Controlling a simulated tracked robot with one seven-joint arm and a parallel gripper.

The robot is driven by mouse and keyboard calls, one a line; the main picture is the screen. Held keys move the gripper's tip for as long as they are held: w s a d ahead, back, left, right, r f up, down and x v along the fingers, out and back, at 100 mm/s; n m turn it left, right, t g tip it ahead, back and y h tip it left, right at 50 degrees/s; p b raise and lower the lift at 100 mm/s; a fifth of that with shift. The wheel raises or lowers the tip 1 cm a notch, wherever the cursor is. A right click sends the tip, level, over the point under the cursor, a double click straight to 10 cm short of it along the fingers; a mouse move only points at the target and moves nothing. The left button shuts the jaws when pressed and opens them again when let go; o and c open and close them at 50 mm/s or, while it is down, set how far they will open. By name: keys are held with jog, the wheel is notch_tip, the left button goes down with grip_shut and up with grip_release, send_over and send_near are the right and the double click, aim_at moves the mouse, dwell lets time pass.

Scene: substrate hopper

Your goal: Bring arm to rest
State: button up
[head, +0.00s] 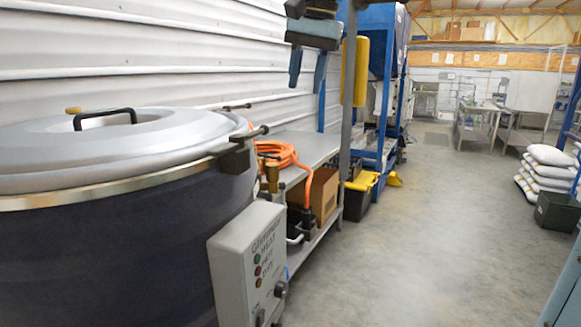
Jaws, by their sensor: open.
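My gripper (307,80) hangs from the top edge of the head view, a little right of the middle. Its dark wrist and grey-blue body show above two blue fingers that point down. The fingers are apart with nothing between them, so it is open and empty. It appears in front of the white ribbed wall and touches nothing that I can see. The rest of my arm is mostly out of view.
A large lidded kettle (100,250) fills the left, with a control box (248,262) beside it. A metal bench (318,146) holds an orange hose (285,153). Stacked white sacks (546,172) stand right. The concrete floor (430,240) between is clear.

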jog(key=s+d+f+n+t+h, duration=0.1)
jog(key=s+d+f, duration=0.8)
jog(key=d+f, duration=0.1)
jog(key=s+d+f+n+t, duration=0.2)
jog(key=s+d+f, duration=0.6)
jog(key=f, duration=0.5)
jog(key=d, duration=0.2)
jog(key=shift+s+d+h, duration=0.3)
jog(key=shift+s+h, duration=0.1)
jog(key=shift+s+f, duration=0.1)
